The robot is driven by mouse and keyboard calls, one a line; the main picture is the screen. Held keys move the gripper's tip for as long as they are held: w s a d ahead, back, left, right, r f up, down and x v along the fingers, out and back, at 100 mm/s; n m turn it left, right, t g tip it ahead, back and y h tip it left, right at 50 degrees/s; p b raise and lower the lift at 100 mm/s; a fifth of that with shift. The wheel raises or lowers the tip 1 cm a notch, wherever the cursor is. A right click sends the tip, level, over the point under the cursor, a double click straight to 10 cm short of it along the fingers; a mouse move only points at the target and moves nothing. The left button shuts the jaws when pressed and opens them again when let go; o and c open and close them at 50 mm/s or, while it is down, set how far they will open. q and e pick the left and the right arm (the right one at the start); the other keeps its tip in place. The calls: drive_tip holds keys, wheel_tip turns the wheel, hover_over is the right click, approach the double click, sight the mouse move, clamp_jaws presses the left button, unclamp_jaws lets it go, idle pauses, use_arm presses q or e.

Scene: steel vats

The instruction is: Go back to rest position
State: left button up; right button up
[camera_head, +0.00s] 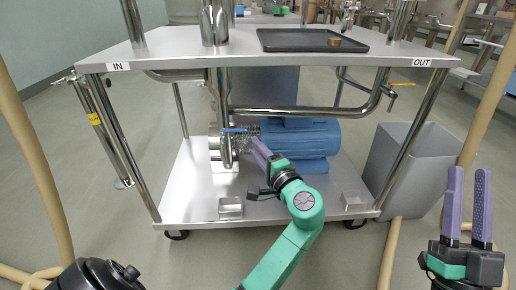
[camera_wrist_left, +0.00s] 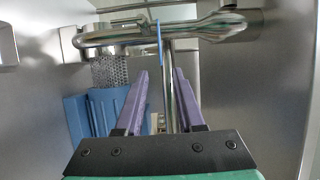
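My left gripper (camera_head: 256,150) has purple fingers and reaches in under the cart top, near the steel pipe and a blue valve handle (camera_head: 235,130). In the left wrist view its fingers (camera_wrist_left: 160,82) stand apart with nothing seen held between them. The blue handle (camera_wrist_left: 159,42) and a steel pipe (camera_wrist_left: 168,85) show in line with the gap, seemingly beyond the tips. My right gripper (camera_head: 468,180) is at the lower right, outside the cart, pointing up. Its purple fingers are apart and empty.
A blue motor (camera_head: 300,140) stands on the lower shelf (camera_head: 270,208). A grey bin (camera_head: 410,165) is at right, near my right gripper. Tan hoses (camera_head: 40,165) hang at both sides.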

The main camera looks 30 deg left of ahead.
drive_tip(key=shift+w+f, duration=0.1)
drive_tip(key=shift+f, duration=0.2)
